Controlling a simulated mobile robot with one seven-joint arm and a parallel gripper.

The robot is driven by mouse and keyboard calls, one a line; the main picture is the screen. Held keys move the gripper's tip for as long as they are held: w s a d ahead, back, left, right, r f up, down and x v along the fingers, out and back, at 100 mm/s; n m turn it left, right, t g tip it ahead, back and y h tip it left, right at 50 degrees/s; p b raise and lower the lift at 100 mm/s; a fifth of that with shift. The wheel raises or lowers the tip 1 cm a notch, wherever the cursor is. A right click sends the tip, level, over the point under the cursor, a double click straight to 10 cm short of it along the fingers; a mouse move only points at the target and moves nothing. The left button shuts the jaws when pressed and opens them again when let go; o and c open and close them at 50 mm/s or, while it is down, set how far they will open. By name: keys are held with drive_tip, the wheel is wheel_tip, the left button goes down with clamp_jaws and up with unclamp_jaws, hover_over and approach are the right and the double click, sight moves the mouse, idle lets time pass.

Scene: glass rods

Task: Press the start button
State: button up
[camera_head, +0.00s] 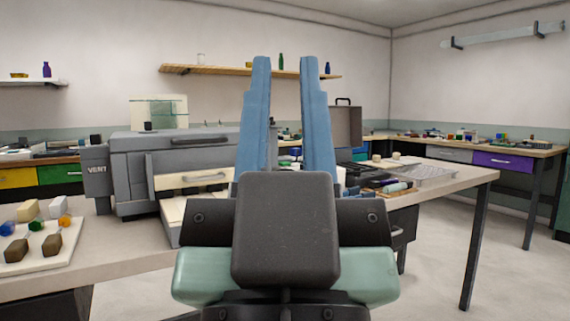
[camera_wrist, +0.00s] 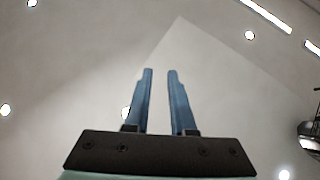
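My gripper (camera_head: 285,62) points upward in the middle of the head view, its two blue fingers apart with nothing between them. It also shows open and empty in the wrist view (camera_wrist: 160,73), against the ceiling. Behind it to the left, a grey machine (camera_head: 190,158) stands on a bench. I cannot make out which part is the start button. My gripper and wrist hide the machine's right part.
A pale board with glass pieces and brown blocks (camera_head: 62,255) lies at the bench's left front. Tools and a clear tray (camera_head: 425,172) lie on the right side. A wooden shelf (camera_head: 225,70) hangs behind. The floor at right is clear.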

clamp_jaws()
drive_tip(key=shift+s, duration=0.1)
idle(1.3)
